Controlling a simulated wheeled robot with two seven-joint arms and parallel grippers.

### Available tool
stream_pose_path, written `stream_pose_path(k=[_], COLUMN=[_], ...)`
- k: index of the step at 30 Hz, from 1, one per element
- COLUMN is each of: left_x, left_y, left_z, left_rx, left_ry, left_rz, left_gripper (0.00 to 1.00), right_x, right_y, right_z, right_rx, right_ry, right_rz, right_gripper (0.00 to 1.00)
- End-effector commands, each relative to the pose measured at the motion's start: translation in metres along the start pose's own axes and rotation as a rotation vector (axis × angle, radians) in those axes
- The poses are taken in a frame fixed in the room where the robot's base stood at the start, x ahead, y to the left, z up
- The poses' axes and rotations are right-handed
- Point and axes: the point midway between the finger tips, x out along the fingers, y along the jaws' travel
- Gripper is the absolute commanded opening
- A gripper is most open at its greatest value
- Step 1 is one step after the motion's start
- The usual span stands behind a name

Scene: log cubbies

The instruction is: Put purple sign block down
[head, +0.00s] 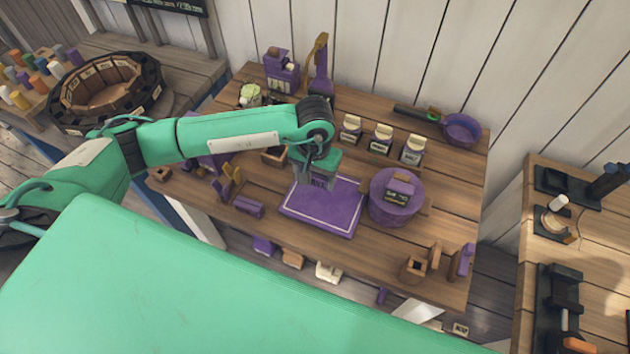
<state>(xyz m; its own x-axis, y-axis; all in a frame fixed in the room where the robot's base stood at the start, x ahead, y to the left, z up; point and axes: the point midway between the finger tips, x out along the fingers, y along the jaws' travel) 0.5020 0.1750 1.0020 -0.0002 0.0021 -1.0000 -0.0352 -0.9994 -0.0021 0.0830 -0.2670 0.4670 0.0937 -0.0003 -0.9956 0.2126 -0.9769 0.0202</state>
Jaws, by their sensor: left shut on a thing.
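My left gripper (318,181) points down over the purple mat (333,222) with a pale border, near the mat's upper edge. It is shut on the purple sign block, which is mostly hidden by the fingers and blends with the mat. I cannot tell whether the block touches the mat. My right gripper is out of view.
Right of the mat stands a round purple stand (392,210) with a dark-labelled block (400,188) on top. Several labelled jars (381,139) stand behind. A purple pan (461,129) lies at the back right. The front of the mat is clear.

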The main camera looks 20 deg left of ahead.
Motion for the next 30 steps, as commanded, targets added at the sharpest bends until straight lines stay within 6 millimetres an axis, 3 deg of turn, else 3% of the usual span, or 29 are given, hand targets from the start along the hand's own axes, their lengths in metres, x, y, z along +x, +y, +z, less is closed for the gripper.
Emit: stream_pose_path(k=[5,14,25,26,29,30], left_x=[0.01,0.048,0.053,0.053,0.052,0.052], left_y=[0.001,0.001,0.0,0.0,0.0,0.0], left_z=[0.0,0.0,0.0,0.0,0.0,0.0], left_rx=[-0.001,-0.001,0.0,0.0,0.0,0.0], left_ry=[0.0,-0.001,0.002,0.002,0.001,0.001], left_rz=[0.001,0.001,0.001,0.001,0.001,0.001], left_gripper=[0.46,0.46,0.46,0.69,0.89,0.89], right_x=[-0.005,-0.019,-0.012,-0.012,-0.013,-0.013], right_y=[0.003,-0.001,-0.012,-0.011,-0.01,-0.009], right_z=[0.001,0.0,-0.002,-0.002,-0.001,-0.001], right_rx=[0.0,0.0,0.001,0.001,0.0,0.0], right_ry=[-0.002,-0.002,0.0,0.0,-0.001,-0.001], right_rz=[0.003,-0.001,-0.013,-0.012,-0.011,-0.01], right_gripper=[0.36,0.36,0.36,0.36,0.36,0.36])
